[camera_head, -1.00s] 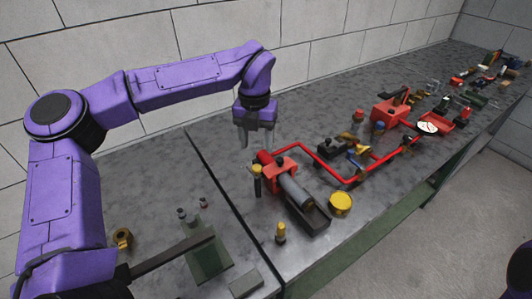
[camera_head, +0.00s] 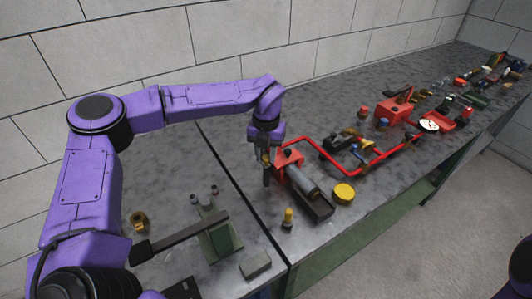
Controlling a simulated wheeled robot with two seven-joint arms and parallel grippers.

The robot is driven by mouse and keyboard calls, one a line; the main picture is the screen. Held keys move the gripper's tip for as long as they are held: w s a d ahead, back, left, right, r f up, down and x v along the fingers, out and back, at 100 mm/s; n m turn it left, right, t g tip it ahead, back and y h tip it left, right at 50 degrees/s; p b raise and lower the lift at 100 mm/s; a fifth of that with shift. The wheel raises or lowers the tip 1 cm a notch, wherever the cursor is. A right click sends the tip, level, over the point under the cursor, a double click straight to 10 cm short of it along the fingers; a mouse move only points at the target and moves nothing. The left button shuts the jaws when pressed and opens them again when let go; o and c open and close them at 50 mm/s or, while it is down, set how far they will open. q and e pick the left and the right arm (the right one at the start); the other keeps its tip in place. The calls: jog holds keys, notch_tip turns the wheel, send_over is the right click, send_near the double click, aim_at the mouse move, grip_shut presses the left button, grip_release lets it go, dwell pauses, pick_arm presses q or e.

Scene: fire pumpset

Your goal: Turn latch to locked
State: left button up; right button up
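A red pump bracket (camera_head: 287,160) with a grey cylinder (camera_head: 302,180) stands on the grey bench. At its left end is a dark upright handle (camera_head: 266,177), which may be the latch; its yellowish top is largely hidden by my gripper. My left gripper (camera_head: 265,157) points down right at this handle, its fingers beside or around the top. The fingers are small and overlap the handle, so I cannot tell whether they are closed on it. My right gripper is out of view.
Red pipe (camera_head: 375,164) runs right from the pump. A yellow round cap (camera_head: 344,193) and a small yellow-topped piece (camera_head: 288,217) stand in front. A green vise-like block (camera_head: 220,240) is at lower left. More red parts and tools crowd the far right.

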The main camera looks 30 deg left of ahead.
pick_arm(q)
jog(key=shift+m, duration=0.3)
jog(key=m+p, duration=0.2)
jog(key=m, duration=0.1)
jog(key=shift+a+r, duration=0.1)
jog(key=shift+r, duration=0.05)
jog(key=m+p, duration=0.3)
jog(key=m, duration=0.3)
jog(key=m+p, duration=0.2)
jog(key=m, duration=0.2)
jog(key=m+p, duration=0.2)
jog(key=m, duration=0.1)
jog(key=shift+f+m, duration=0.2)
jog(key=shift+m, duration=0.5)
jog(key=shift+f, duration=0.15)
